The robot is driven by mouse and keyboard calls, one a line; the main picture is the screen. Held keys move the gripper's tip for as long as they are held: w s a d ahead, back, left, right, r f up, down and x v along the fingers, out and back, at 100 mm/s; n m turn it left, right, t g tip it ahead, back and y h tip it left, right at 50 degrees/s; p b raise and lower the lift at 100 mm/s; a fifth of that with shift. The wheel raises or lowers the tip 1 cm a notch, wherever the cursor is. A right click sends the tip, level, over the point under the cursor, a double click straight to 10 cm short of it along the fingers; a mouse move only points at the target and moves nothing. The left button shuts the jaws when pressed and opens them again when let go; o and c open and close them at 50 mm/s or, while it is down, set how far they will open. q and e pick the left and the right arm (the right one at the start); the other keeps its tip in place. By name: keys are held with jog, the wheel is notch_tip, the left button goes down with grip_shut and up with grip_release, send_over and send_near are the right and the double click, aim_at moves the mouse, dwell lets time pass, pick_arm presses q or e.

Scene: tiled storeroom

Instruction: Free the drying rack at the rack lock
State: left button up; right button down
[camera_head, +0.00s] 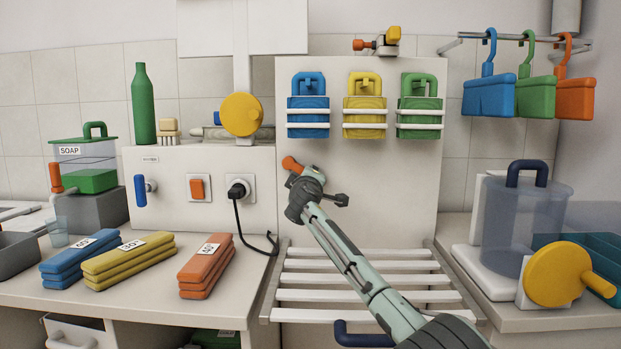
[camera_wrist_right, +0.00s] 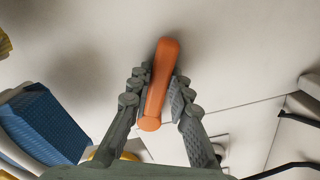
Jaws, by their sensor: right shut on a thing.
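My right gripper (camera_head: 308,184) reaches in from the lower right, in front of the pale upright panel (camera_head: 345,215). It is shut on an orange lever (camera_head: 291,163), whose end sticks out past the fingers. In the right wrist view the orange lever (camera_wrist_right: 158,85) lies between the two fingers of the right gripper (camera_wrist_right: 158,88). The fingers hide the lever's mount. The drying rack (camera_head: 365,280) with white slats lies folded down below the panel, partly behind my arm. A dark blue handle (camera_head: 362,338) is at its front. My left gripper is not in view.
Blue (camera_head: 308,100), yellow (camera_head: 364,100) and green (camera_head: 419,100) pieces hang above the gripper. Folded blue, yellow and orange towels (camera_head: 207,265) lie on the left counter. A clear container (camera_head: 525,225) and yellow disc (camera_head: 557,275) stand right. A black cable (camera_head: 250,235) hangs left.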

jog(key=c, duration=1.4)
grip_release()
jog(key=shift+r, duration=0.1)
jog(key=s, duration=1.2)
